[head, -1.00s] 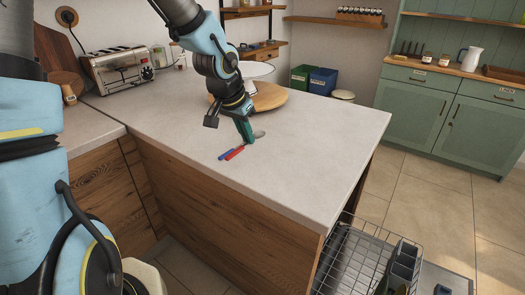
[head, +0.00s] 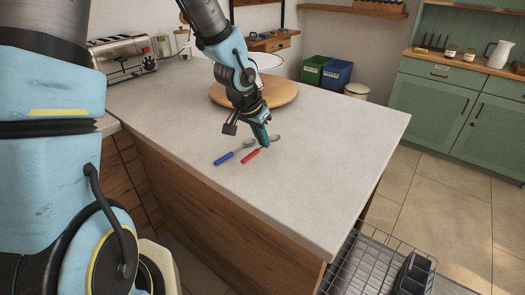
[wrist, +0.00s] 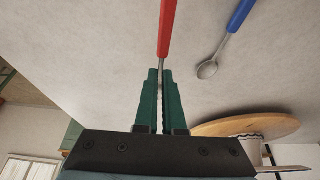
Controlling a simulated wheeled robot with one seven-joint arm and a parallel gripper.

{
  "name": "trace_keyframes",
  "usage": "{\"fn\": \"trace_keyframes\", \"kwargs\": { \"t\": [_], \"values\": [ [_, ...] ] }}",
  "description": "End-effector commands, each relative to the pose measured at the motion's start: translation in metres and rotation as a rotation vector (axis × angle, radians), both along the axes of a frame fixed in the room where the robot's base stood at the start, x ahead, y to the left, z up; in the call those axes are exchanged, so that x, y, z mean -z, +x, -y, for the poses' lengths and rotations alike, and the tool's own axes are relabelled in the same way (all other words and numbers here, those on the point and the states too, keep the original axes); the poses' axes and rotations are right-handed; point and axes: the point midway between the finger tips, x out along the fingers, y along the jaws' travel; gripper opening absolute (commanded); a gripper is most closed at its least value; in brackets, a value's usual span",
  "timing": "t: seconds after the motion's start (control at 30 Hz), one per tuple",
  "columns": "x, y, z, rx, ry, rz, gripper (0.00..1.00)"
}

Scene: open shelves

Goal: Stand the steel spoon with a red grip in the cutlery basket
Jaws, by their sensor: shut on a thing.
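The steel spoon with a red grip (head: 251,155) is over the pale counter, its bowl pointing to the back right. My gripper (head: 266,145) points down, its green fingers shut on the steel neck of this spoon. In the wrist view the red grip (wrist: 167,30) extends beyond my gripper (wrist: 160,75); the bowl is hidden there. I cannot tell whether the spoon touches the counter. The grey cutlery basket (head: 414,274) is at the lower right in the wire dish rack, partly cut off by the frame, well away from my gripper.
A blue-gripped spoon (head: 224,159) lies just left of the red one. A round wooden board (head: 284,93) is behind my gripper. The wire rack (head: 352,268) sits below the counter's right edge. The counter's front and right are clear.

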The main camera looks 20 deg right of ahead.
Motion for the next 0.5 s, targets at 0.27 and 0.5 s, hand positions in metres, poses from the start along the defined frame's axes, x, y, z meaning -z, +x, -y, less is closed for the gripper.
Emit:
{"fn": "trace_keyframes", "kwargs": {
  "t": [0.27, 0.5],
  "values": [
    [0.035, -0.001, 0.000, 0.002, 0.003, -0.002, 0.00],
    [0.036, 0.000, 0.000, 0.000, 0.001, 0.000, 0.00]
  ]
}}
